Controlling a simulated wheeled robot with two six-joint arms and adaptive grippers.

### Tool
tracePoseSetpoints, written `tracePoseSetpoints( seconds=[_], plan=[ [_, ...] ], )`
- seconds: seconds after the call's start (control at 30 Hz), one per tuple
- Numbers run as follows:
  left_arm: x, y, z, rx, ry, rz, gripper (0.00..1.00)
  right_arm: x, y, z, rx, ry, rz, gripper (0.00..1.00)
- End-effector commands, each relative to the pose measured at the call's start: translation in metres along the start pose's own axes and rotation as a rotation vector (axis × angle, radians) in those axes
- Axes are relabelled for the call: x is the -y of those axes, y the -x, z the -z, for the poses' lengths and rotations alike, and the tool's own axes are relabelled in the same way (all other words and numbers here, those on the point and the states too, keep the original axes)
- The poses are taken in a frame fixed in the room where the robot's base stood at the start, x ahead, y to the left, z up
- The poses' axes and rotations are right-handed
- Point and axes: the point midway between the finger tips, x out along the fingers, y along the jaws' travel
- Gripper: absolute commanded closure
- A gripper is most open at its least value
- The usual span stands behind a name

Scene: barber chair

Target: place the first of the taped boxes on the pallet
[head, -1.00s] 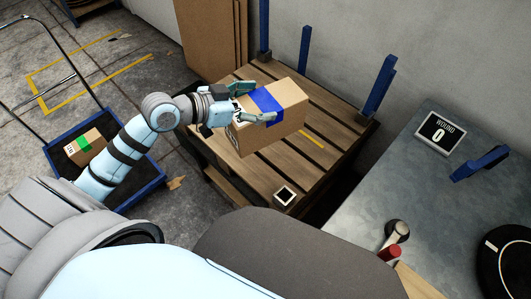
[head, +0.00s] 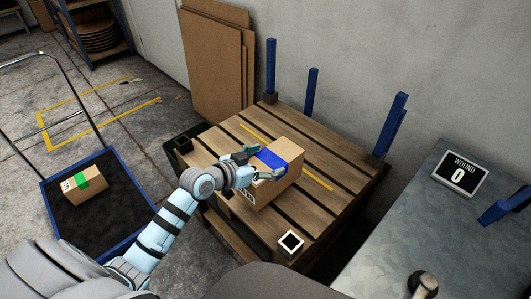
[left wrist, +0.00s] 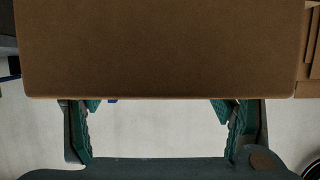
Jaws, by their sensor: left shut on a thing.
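A cardboard box with blue tape (head: 284,153) is at the wooden pallet (head: 328,163), over its middle slats. My left gripper (head: 262,162) is shut on this box, with its fingers on two opposite sides. I cannot tell whether the box's underside touches the slats. In the left wrist view the box (left wrist: 160,50) fills the upper part, with the gripper's green fingers (left wrist: 160,115) below its edge. A second box with green tape (head: 84,185) lies on a dark cart (head: 120,200) at the left. My right gripper is not in view.
Blue posts (head: 271,68) stand along the pallet's far and right edges. A black-and-white square marker (head: 290,241) is at its near corner. A grey table (head: 410,225) with a counter sign (head: 460,175) is at the right. Cardboard sheets (head: 215,65) lean on the wall.

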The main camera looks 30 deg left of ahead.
Motion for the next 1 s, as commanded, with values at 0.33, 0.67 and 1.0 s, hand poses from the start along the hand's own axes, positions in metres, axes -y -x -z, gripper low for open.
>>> tracePoseSetpoints(
  seconds=[0.33, 0.67, 1.0],
  plan=[
    [0.0, -0.016, -0.035, -0.011, -0.001, 0.002, 0.85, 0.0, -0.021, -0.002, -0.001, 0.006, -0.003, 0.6],
    [0.0, -0.017, -0.042, -0.001, 0.0, 0.001, 0.14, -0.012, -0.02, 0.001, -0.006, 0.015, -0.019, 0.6],
    [0.001, -0.017, -0.042, -0.001, 0.0, 0.001, 0.04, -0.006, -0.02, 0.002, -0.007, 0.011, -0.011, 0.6]
  ],
)
